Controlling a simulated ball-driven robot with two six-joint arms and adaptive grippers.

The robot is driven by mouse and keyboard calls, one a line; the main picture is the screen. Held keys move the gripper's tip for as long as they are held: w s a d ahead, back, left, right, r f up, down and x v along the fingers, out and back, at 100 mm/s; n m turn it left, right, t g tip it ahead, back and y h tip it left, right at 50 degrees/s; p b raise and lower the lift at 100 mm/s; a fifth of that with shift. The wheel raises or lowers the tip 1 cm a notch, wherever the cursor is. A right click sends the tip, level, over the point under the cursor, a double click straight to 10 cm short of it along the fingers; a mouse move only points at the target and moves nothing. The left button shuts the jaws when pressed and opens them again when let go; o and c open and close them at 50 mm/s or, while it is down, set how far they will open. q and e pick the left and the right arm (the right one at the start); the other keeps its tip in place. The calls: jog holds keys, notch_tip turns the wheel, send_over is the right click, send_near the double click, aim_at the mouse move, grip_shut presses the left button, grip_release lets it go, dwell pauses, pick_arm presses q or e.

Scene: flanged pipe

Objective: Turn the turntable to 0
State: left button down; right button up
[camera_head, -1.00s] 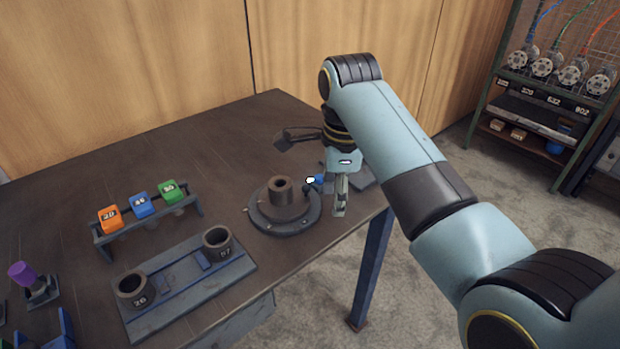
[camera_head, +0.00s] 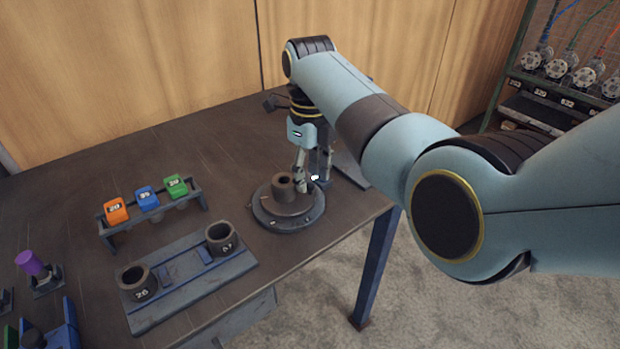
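The turntable (camera_head: 275,219) is a dark round disc on the right part of the table, with a short brown hollow pipe (camera_head: 283,188) standing on it. A small dark knob (camera_head: 312,188) shows near its back right rim. My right gripper (camera_head: 304,189) points down at the back of the turntable, just right of the pipe. Its fingertips are close to the knob; I cannot tell whether they touch it or how far apart they are. The blue piece seen there earlier is hidden. No angle marks are readable. My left gripper is not in view.
A flat fixture (camera_head: 190,279) with two numbered cups lies front left of the turntable. Behind it stands a rack (camera_head: 154,213) with orange, blue and green blocks. A purple-topped part (camera_head: 30,264) stands at far left. The table's right edge is close to the turntable.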

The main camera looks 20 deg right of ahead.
jog(key=shift+f, duration=0.75)
grip_shut()
